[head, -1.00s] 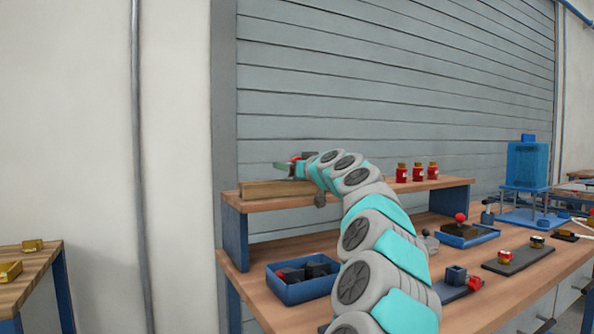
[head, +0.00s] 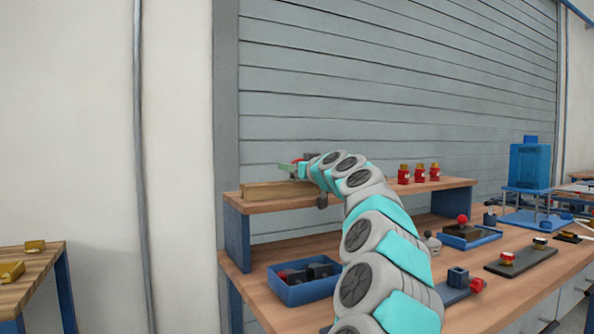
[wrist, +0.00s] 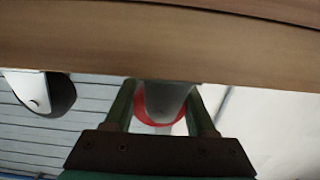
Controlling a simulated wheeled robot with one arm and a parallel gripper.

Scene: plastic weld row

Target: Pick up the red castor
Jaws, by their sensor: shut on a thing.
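My gripper (wrist: 163,95) shows in the wrist view with its two green fingers closed around the red castor (wrist: 164,102). The castor shows as a red rounded part with a grey part in front, between the fingers. In the head view, my gripper is above the left end of the raised shelf, beside a long wooden block, with a little red (head: 297,160) showing at it. My arm hides most of the castor there. Whether the castor touches anything below is hidden.
The wooden block (head: 277,190) lies on the shelf (head: 275,204). A castor with a dark wheel (wrist: 52,92) is left of my gripper in the wrist view. Red jars (head: 419,173) stand on the shelf's right. Below are a blue bin (head: 305,292) and several small parts.

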